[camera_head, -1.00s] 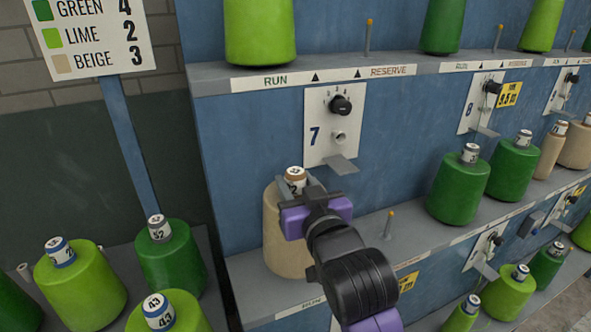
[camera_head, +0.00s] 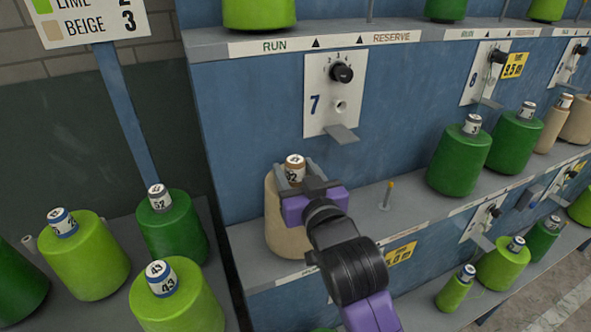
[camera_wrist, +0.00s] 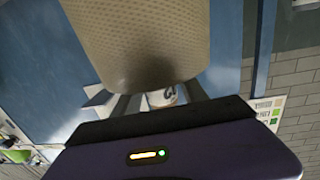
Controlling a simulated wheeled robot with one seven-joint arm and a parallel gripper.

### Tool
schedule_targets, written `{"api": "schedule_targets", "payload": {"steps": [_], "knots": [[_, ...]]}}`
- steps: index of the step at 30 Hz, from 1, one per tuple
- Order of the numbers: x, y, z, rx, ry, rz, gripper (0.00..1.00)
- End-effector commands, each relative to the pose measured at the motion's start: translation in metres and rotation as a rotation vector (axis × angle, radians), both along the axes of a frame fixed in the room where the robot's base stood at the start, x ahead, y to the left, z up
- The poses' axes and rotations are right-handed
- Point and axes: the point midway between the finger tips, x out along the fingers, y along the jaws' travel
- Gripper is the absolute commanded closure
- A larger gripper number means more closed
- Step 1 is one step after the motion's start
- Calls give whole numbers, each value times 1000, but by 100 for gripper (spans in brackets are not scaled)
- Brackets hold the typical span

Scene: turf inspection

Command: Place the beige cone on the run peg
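The beige cone (camera_head: 283,222) stands upright at the left end of the lower shelf, below the number 7 panel, at the run position. A run peg is not visible there; the cone covers that spot. Its brown-and-white tube top (camera_head: 295,168) sticks up between the fingers of my gripper (camera_head: 296,174). The fingers are on both sides of the tube, with small gaps seen in the wrist view, so the gripper looks open around it. In that view the cone body (camera_wrist: 140,40) fills the top middle and the tube (camera_wrist: 162,97) shows between the fingers.
A bare peg with a yellow tip (camera_head: 388,195) stands on the same shelf to the right. Two dark green cones (camera_head: 459,160) stand farther right. Green and lime cones (camera_head: 85,262) stand at lower left. The number 7 panel (camera_head: 335,95) has a jutting metal plate above the shelf.

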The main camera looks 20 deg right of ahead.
Motion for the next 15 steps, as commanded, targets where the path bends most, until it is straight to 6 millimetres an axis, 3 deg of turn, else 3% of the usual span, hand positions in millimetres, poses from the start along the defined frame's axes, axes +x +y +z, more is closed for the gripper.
{"api": "schedule_targets", "payload": {"steps": [12, 15], "knots": [[0, 0, 5, 0, 0, 0, 40], [-10, 1, 2, -1, 1, 0, 40]]}}
